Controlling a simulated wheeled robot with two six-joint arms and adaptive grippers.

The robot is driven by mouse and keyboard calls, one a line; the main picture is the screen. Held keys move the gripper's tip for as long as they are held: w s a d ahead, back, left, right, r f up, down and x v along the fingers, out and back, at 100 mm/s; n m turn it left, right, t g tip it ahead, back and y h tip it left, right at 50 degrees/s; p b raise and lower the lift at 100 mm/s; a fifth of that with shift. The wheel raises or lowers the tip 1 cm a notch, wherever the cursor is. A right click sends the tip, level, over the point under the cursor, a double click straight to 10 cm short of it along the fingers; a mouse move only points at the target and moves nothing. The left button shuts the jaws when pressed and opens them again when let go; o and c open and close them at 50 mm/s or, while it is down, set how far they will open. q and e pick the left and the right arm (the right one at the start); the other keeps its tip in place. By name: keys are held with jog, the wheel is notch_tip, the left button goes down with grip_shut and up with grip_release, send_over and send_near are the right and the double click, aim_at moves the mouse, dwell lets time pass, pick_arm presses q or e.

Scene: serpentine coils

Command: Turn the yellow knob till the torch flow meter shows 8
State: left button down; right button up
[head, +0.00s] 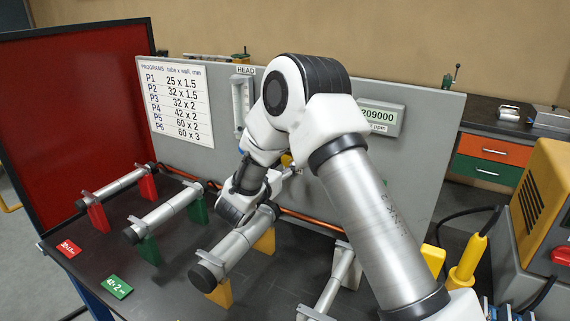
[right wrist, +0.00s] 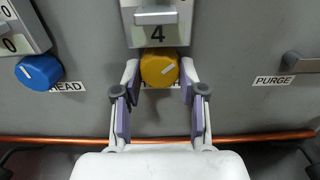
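The yellow knob (right wrist: 159,67) is on the grey panel, at the upper middle of the right wrist view. A small part of it shows past my arm in the head view (head: 286,160). My right gripper (right wrist: 160,76) faces it with one finger on each side, very close to its edges. The fingers look open, with no clear contact. The label under the knob is mostly hidden. My left gripper is not in view.
A blue knob (right wrist: 39,71) labelled HEAD is at left, and a PURGE label (right wrist: 273,82) at right. A copper pipe (right wrist: 60,140) runs along the panel's foot. Tube lengths on coloured stands, such as the green one (head: 148,250), fill the bench beneath my right arm.

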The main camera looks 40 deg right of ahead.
jog(key=m+b, duration=0.1)
jog(key=b, duration=0.2)
jog(key=m+b, duration=0.2)
jog(key=b, duration=0.1)
jog(key=shift+f+m, duration=0.3)
jog(key=shift+r+m+b, duration=0.15)
jog(key=shift+m+b, duration=0.15)
jog(key=shift+b, duration=0.1)
jog(key=shift+r, duration=0.2)
jog(key=o, duration=1.1)
jog(key=shift+o, duration=0.2)
jog(key=v, duration=1.1)
jog(key=shift+w, duration=0.1)
jog(key=shift+a, duration=0.5)
jog(key=shift+d, duration=0.1)
